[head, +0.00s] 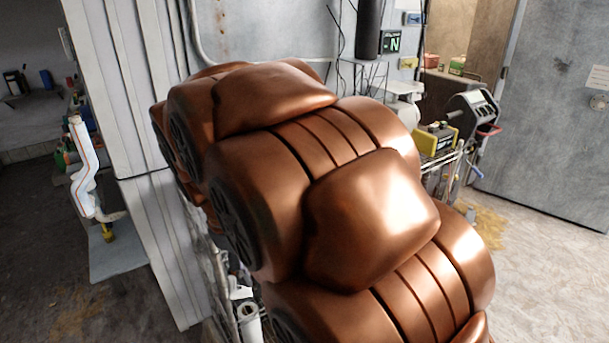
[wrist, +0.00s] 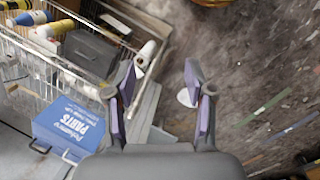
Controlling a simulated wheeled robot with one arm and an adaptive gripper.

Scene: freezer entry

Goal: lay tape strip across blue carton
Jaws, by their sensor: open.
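My gripper (wrist: 164,78) is open and empty in the wrist view, its two purple-padded fingers spread apart over the dark floor. A blue carton-like box (wrist: 68,128) with white lettering that includes "PARTS" is at the lower left, left of and apart from my gripper. A thin green strip (wrist: 262,107) and a blue strip (wrist: 292,130) lie at the right of my gripper; I cannot tell whether either is the tape strip. In the head view my copper-coloured arm hides the middle, and my gripper and the blue box are not visible.
In the head view, a wire cart bears a yellow case (head: 436,138). A grey door (head: 550,110) stands at right, with open floor (head: 545,260) before it.

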